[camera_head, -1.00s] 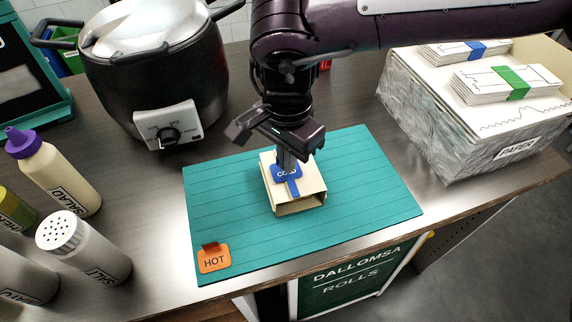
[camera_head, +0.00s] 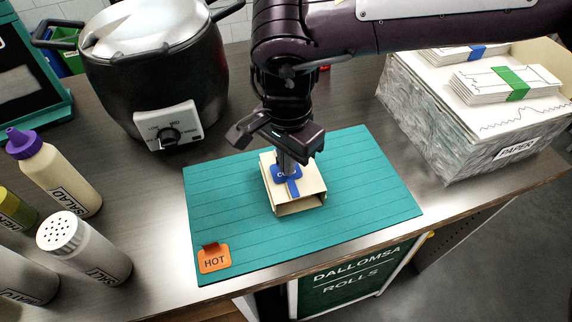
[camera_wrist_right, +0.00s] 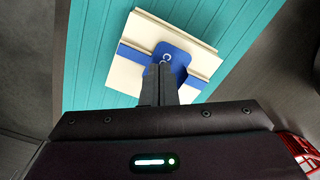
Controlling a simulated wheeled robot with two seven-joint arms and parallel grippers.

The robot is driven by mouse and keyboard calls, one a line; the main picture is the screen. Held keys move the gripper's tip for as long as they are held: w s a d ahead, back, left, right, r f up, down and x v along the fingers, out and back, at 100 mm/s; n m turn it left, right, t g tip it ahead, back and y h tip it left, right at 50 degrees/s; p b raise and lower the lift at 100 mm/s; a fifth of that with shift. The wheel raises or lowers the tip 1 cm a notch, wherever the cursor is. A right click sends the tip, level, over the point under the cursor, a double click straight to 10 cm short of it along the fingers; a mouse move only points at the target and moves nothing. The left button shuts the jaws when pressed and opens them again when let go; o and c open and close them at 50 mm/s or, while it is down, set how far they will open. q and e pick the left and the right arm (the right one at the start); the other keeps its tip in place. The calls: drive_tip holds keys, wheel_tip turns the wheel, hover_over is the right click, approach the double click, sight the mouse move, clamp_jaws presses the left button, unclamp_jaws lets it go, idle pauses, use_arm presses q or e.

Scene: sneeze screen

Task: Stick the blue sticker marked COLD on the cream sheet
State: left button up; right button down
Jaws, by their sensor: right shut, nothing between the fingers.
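The cream sheet (camera_head: 313,183) is a folded, box-like piece with an open front end, sitting on a teal mat with a blue band across it. The blue sticker marked COLD (camera_head: 276,174) lies on its upper face, partly over the band. The right wrist view also shows the sticker (camera_wrist_right: 178,50) on the cream sheet (camera_wrist_right: 195,30). My right gripper (camera_head: 286,168) is shut and empty, pointing down, with its fingertips at the sticker and covering part of the lettering. I cannot tell whether they press on it. My left gripper is not in view.
The teal mat (camera_head: 370,190) has an orange HOT sticker (camera_head: 214,260) at its front left corner. A black cooker (camera_head: 165,75) stands behind left, bottles and a salt shaker (camera_head: 85,250) at left. A PAPER box (camera_head: 440,130) stands at right. The mat's right part is clear.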

drive_tip(key=shift+f, duration=0.4)
idle(1.0)
drive_tip(key=shift+r, duration=0.1)
drive_tip(key=shift+r+p, duration=2.35)
drive_tip(key=shift+r, duration=0.15)
drive_tip(key=shift+s+f, duration=0.1)
